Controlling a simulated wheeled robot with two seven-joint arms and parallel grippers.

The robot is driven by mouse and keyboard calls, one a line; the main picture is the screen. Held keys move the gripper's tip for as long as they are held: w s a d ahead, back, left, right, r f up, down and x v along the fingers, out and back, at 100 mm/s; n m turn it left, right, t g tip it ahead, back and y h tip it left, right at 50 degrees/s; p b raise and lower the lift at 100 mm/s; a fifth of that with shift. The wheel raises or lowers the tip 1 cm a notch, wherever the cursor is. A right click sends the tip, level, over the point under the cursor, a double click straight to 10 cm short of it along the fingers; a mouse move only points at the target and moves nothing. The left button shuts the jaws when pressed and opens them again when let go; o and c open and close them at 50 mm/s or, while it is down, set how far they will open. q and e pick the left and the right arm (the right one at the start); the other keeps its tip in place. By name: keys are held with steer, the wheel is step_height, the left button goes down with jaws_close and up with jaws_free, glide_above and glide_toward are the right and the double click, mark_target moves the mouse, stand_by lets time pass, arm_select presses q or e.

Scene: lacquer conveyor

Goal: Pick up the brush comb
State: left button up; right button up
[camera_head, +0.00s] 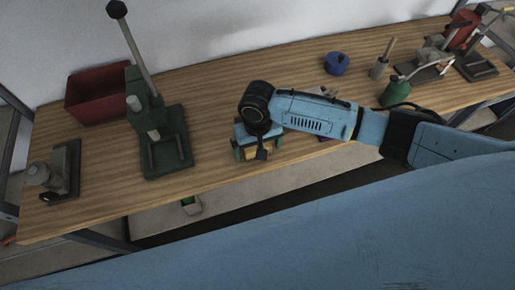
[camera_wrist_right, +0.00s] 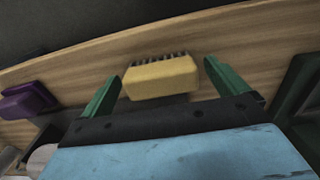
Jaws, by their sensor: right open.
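The brush comb, a yellow block with a row of dark bristles, lies on the wooden bench near its front edge. In the right wrist view the brush comb (camera_wrist_right: 160,79) is between the two green fingertips, bristles toward the top of the picture. My right gripper (camera_wrist_right: 163,70) is open around it, with a narrow gap at the right finger; contact at the left finger cannot be told. In the head view my right gripper (camera_head: 259,152) points down over the brush comb, which shows as a small yellowish patch and is mostly hidden. My left gripper is not in view.
A green press (camera_head: 165,150) with a tall lever stands left of my right gripper, a red bin (camera_head: 98,97) behind it. A purple object (camera_wrist_right: 28,100) lies to the left in the wrist view. A blue round item (camera_head: 337,64) and a green can (camera_head: 393,93) stand farther right.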

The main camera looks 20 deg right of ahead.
steer(key=c, duration=1.1)
step_height(320, 180, up, 10)
steer(key=shift+r+p, duration=0.1)
steer(key=shift+p, duration=0.25)
